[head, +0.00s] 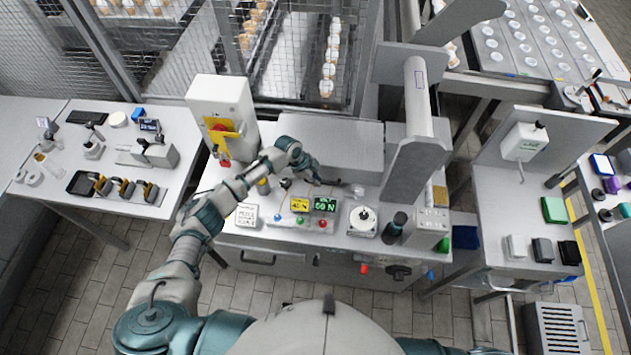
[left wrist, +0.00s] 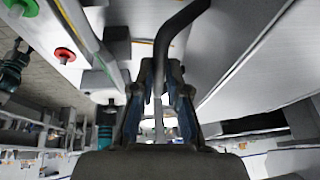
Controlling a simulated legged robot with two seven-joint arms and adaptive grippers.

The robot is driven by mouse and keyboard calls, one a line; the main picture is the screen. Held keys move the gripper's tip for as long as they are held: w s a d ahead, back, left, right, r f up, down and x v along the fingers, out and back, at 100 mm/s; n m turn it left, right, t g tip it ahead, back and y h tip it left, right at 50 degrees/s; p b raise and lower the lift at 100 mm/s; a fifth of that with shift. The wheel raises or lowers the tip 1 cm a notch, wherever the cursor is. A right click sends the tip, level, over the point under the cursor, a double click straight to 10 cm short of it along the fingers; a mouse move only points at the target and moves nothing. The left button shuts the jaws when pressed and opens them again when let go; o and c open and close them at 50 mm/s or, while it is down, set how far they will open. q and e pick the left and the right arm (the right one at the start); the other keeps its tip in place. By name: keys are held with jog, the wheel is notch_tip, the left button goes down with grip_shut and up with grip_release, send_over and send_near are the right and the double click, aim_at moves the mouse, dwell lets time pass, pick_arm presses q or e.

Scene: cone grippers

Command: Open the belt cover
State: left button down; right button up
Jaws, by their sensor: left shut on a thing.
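The belt cover (head: 330,140) is a long light-grey box at the back of the middle bench, and it looks closed. Its plain grey surface seems to fill the right of the left wrist view (left wrist: 250,50). My left gripper (head: 314,178) is at the cover's front lower edge. In the left wrist view my left gripper (left wrist: 160,92) is shut on a dark curved handle (left wrist: 178,28), which passes between the fingers. The fingers hide part of the handle. My right gripper is not in view.
Small displays (head: 325,204) and coloured buttons lie in front of the gripper. A white box with a red stop button (head: 220,105) stands to the left. A white round device (head: 363,218) and a grey upright post (head: 412,170) stand to the right.

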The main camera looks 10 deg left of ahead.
pick_arm(q)
jog(key=w+r, duration=0.2)
jog(key=r, duration=0.6)
jog(key=w+r+g, duration=0.1)
jog(key=w+r, duration=0.1)
jog(key=r, duration=0.6)
jog(key=shift+w+g, duration=0.25)
jog(key=shift+g, duration=0.05)
